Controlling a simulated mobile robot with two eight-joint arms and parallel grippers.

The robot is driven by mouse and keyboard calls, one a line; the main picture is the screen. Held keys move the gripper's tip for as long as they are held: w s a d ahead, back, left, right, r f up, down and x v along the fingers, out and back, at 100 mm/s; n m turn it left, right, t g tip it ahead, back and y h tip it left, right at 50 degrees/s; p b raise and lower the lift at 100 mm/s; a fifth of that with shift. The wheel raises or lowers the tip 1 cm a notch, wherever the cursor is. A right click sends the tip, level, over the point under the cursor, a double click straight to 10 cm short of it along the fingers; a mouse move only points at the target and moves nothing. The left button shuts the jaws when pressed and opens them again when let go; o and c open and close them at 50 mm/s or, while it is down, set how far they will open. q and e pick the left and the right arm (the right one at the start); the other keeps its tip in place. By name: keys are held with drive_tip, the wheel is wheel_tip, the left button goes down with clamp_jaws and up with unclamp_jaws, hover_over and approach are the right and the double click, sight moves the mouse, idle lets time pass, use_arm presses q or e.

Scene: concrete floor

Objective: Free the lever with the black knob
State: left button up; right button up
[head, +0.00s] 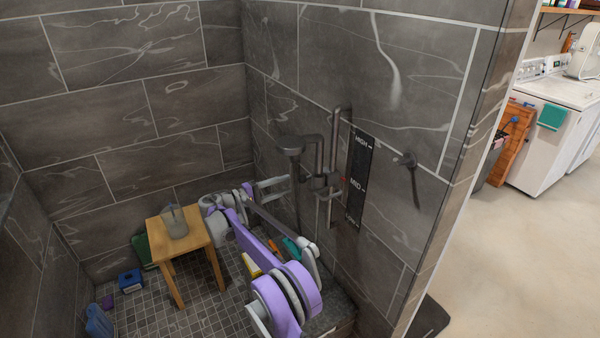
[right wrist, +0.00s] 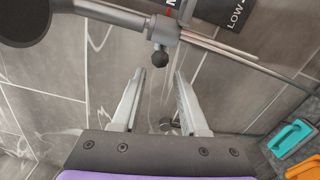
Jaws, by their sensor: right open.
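The slide bar (head: 333,150) runs up the tiled wall with a shower head (head: 289,146) on a grey holder (head: 323,183). In the right wrist view the holder (right wrist: 163,30) carries a short lever ending in a black knob (right wrist: 160,57). In the head view the knob is too small to make out. My right gripper (head: 288,187) is open, beside the holder. In the right wrist view its fingers (right wrist: 160,76) point at the knob, which shows just beyond and between the fingertips. I cannot see any contact. My left gripper is not in view.
A black strip marked HIGH, MID and LOW (head: 356,180) is beside the bar. A dark handle (head: 411,176) is on the wall to the right. A wooden stool (head: 195,237) bears a clear jug (head: 175,223). A blue box (head: 131,281) is on the floor.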

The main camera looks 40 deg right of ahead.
sight(311, 176)
drive_tip(key=d, duration=0.3)
drive_tip(key=s+d, duration=0.1)
drive_tip(key=d, duration=0.3)
drive_tip(key=d+p, duration=0.1)
drive_tip(key=d, duration=0.2)
drive_tip(key=shift+s+d, duration=0.2)
drive_tip(key=shift+s, duration=0.05)
drive_tip(key=shift+c, duration=0.3)
clamp_jaws()
idle(0.7)
